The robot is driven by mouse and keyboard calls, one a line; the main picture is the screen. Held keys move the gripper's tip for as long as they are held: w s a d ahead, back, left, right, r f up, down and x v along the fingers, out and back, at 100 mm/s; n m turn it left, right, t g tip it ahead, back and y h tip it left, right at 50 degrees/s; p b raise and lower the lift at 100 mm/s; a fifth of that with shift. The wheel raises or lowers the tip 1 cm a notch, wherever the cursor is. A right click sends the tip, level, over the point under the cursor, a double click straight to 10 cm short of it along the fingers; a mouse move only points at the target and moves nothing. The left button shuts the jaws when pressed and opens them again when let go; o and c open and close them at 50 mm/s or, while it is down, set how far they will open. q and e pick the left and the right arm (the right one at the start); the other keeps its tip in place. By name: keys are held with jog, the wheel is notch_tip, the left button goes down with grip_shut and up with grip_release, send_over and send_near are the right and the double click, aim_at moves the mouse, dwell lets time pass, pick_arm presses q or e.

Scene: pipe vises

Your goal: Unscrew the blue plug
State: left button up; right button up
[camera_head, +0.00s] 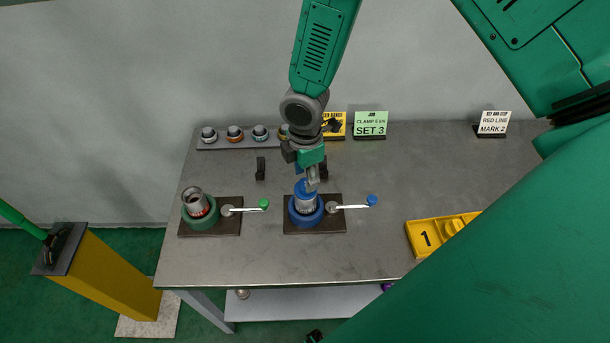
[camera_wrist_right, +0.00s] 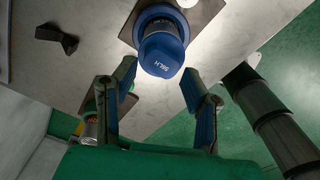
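The blue plug (camera_head: 305,188) sits on top of a grey pipe held upright in the blue vise (camera_head: 294,216). In the right wrist view the round plug cap (camera_wrist_right: 161,55) is ahead, with white lettering on its end. My right gripper (camera_head: 311,178) is directly over the plug. Its fingers (camera_wrist_right: 159,72) are open, one on each side of the cap, and gaps show between the pads and the cap. In the head view the gripper hides part of the plug. The vise lever has a blue knob (camera_head: 372,200). My left gripper is not in view.
A green vise (camera_head: 204,222) with an open pipe stands to the left. A rack (camera_head: 238,145) of several plugs, small signs (camera_head: 370,124) and a dark bracket (camera_head: 261,168) are behind. A yellow tray (camera_head: 413,239) is at right. My green arm covers the right foreground.

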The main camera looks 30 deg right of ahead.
jog(key=n, duration=1.1)
jog(key=shift+f+b, duration=0.65)
jog(key=shift+f, duration=0.5)
jog(key=shift+r, duration=0.1)
jog(key=shift+s+p, duration=0.1)
jog(key=shift+p, duration=0.25)
grip_shut()
